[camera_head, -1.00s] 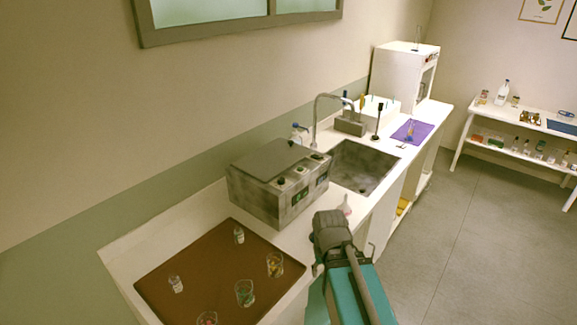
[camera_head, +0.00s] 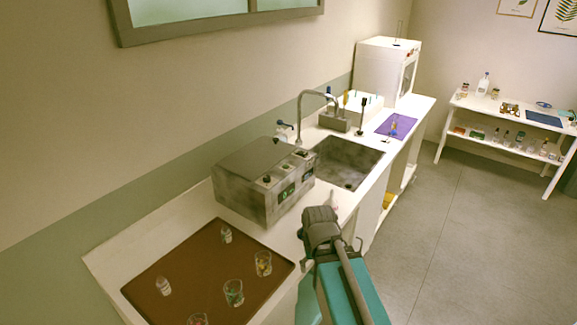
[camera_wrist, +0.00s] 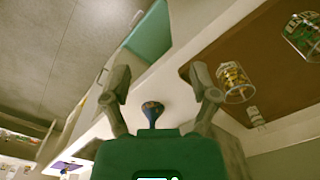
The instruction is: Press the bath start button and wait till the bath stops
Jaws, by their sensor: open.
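The bath (camera_head: 240,198) is a mottled grey metal box with a flat lid, standing on the white counter between the brown mat and the sink in the head view. Dark knobs or buttons (camera_head: 283,167) line its sloped panel, with small greenish displays (camera_head: 287,193) below. I cannot tell which control is the start button. My gripper (camera_head: 328,204) is in front of and to the right of the bath, apart from it. In the wrist view its two fingers (camera_wrist: 160,76) are spread.
The brown mat (camera_head: 200,270) carries several small jars and glasses. A grey sink (camera_head: 345,165) with a tap (camera_head: 300,115) lies beyond the bath. A white cabinet (camera_head: 375,70) stands at the counter's far end. A shelf table (camera_head: 470,105) is at the right. The floor between is clear.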

